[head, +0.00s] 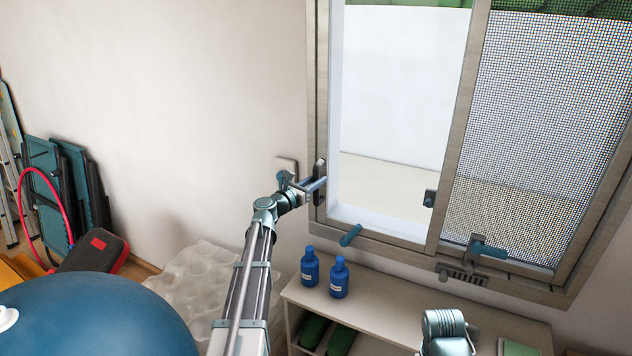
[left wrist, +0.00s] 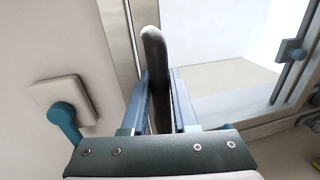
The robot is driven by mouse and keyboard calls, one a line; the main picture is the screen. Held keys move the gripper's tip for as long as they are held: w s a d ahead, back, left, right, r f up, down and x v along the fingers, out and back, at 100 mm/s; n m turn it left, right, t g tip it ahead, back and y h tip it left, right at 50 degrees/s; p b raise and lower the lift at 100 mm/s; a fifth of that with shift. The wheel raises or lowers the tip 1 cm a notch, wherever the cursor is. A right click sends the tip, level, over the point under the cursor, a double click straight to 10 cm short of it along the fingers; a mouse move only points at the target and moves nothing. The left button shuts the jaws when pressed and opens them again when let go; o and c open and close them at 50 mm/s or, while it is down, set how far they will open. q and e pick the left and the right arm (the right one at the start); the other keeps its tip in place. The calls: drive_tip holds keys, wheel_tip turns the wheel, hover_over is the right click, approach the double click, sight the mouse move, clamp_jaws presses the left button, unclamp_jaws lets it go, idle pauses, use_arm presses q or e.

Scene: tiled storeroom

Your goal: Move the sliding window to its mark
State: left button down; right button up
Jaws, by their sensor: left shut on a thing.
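The sliding window (head: 400,90) is a pale framed window at the upper right, with a clear left part and a mesh-screened right part. A dark upright handle (head: 320,168) stands on the frame at its left edge. It also shows in the left wrist view as a dark rounded bar (left wrist: 153,45). My left gripper (head: 318,185) is shut on this handle, with a finger on each side of it (left wrist: 160,92). I cannot make out a mark for the window. My right gripper is not in view; a grey part of my right arm shows at the bottom.
A wall plate with a teal lever (left wrist: 65,108) is close left of the gripper. Teal handles (head: 350,235) (head: 487,250) stick out along the lower frame. Two blue bottles (head: 310,268) (head: 339,278) stand on a low shelf (head: 375,318) below. Folded chairs (head: 48,185) lean at far left.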

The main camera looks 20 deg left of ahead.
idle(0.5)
use_arm(q)
approach(350, 179)
drive_tip(key=x, duration=0.4)
drive_tip(key=shift+w+f, duration=0.1)
drive_tip(key=shift+w, duration=0.15)
drive_tip(key=c, duration=0.7)
unclamp_jaws()
drive_tip(key=v, duration=1.3)
drive_tip(key=shift+s+a, duration=0.1)
drive_tip(key=shift+s, duration=0.3)
